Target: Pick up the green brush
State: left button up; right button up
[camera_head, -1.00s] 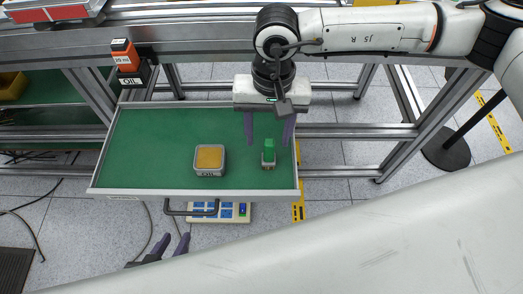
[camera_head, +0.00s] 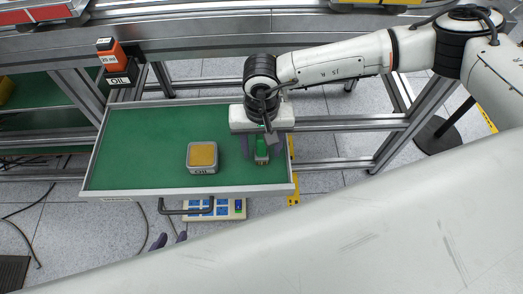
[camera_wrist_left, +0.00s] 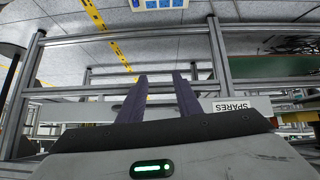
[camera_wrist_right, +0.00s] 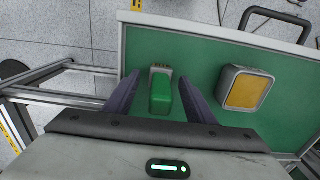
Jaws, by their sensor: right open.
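The green brush (camera_head: 261,153) lies on the green floor of the open drawer (camera_head: 140,150), near its right end. My right gripper (camera_head: 261,148) is open above the brush. In the right wrist view its two purple fingers (camera_wrist_right: 160,95) stand on either side of the brush, with a gap on each side. My left gripper (camera_head: 168,242) shows only its fingertips in front of the drawer. In the left wrist view its fingers (camera_wrist_left: 160,78) are apart and empty.
A grey box with a yellow top (camera_head: 202,155) stands in the drawer left of the brush.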

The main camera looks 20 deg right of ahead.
jog(key=c, duration=1.2)
jog(key=shift+o, duration=0.2)
jog(key=shift+r, duration=0.15)
